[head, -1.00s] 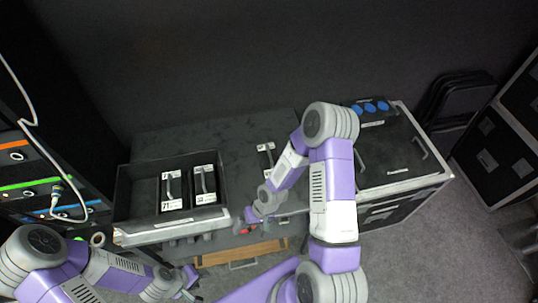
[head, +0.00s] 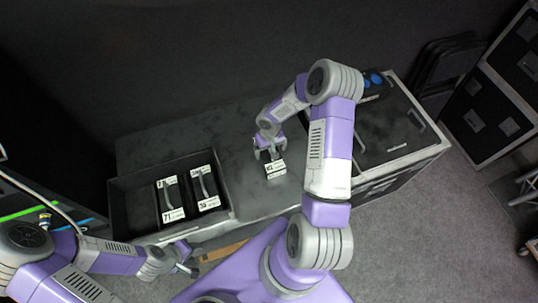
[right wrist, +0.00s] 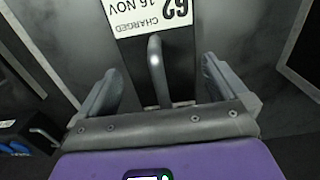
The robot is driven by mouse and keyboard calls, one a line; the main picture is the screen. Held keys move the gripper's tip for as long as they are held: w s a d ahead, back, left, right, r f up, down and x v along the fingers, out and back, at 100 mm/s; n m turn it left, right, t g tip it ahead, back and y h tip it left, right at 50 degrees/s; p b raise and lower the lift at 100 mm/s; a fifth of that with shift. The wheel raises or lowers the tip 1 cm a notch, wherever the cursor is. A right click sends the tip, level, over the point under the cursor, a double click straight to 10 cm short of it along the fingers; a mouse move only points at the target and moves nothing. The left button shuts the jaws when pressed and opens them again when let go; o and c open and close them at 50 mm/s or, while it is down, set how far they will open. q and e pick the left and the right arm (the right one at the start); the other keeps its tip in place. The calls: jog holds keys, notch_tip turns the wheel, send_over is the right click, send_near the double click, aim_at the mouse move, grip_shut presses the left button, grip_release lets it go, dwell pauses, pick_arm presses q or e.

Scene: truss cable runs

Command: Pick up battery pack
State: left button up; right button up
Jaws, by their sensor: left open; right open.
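A dark battery pack (head: 275,169) with a white label and a metal handle stands on the dark table top, right of the tray. My left gripper (head: 188,261) is open and empty, low near the table's front edge.
A black tray (head: 232,205) at the left holds two more labelled packs, one marked 71 (head: 172,214) and a second (head: 208,203). A black flight case (head: 395,150) stands at the right. The table behind the right gripper is clear.

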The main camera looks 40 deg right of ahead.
notch_tip(320, 180, down, 3)
jog(key=shift+w+r, duration=0.15)
jog(key=shift+r, duration=0.05)
jog(key=c, duration=1.6)
jog(key=shift+w, duration=0.1)
jog(key=shift+c, duration=0.7)
jog(key=shift+r, duration=0.2)
